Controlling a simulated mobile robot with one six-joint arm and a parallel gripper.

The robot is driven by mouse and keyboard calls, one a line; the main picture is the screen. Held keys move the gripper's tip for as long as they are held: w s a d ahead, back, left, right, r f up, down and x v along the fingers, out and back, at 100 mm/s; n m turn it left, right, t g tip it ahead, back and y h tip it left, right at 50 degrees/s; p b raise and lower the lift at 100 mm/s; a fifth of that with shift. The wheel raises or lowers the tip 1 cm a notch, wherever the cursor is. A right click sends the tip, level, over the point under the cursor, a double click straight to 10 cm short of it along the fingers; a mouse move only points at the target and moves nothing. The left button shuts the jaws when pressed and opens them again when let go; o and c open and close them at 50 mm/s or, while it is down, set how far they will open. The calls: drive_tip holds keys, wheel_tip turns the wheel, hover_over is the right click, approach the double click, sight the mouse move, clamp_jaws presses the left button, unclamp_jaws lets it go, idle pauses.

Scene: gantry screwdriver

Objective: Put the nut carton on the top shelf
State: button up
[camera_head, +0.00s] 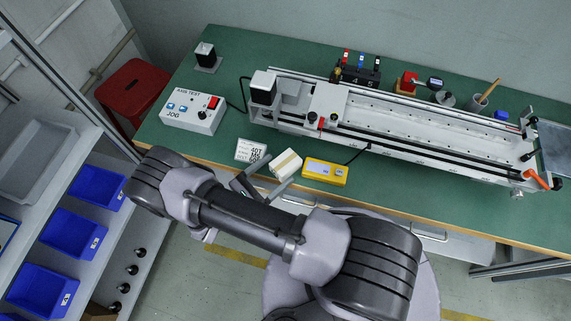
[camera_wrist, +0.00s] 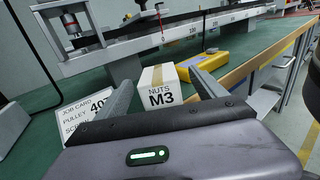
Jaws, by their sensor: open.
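The nut carton (camera_head: 287,162) is a small white box with a tan tape strip, on the green bench near its front edge. In the wrist view the carton (camera_wrist: 159,90) shows "NUTS M3" on its near face and stands upright. My gripper (camera_head: 280,169) is open, low at the bench's front edge, with its fingers reaching toward the carton. In the wrist view the carton shows between the two fingers (camera_wrist: 162,78); whether they touch it I cannot tell. The shelf rack (camera_head: 110,140) stands at the left, with a grey tray (camera_head: 38,155) on its upper level.
A job card (camera_head: 251,150) lies left of the carton and a yellow device (camera_head: 326,171) right of it, both close. The gantry (camera_head: 400,125) runs behind. A control box (camera_head: 193,112) sits at the bench's left. Blue bins (camera_head: 73,234) fill lower rack levels.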

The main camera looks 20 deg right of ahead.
sight(286, 162)
drive_tip(key=x, duration=0.4)
drive_tip(key=shift+w+d+r+b, duration=0.1)
drive_tip(key=shift+w+d+b, duration=0.15)
drive_tip(key=shift+d+b, duration=0.1)
drive_tip(key=shift+a, duration=0.1)
clamp_jaws()
drive_tip(key=shift+r, duration=0.2)
wheel_tip(286, 162, up, 4)
drive_tip(key=shift+f+p, duration=0.15)
drive_tip(key=shift+p, duration=0.9)
drive_tip(key=s+a+p, duration=0.2)
drive_tip(key=s+a, duration=0.7)
drive_tip(key=s, duration=0.4)
drive_tip(key=shift+a+r, duration=0.25)
drive_tip(key=shift+r, duration=0.2)
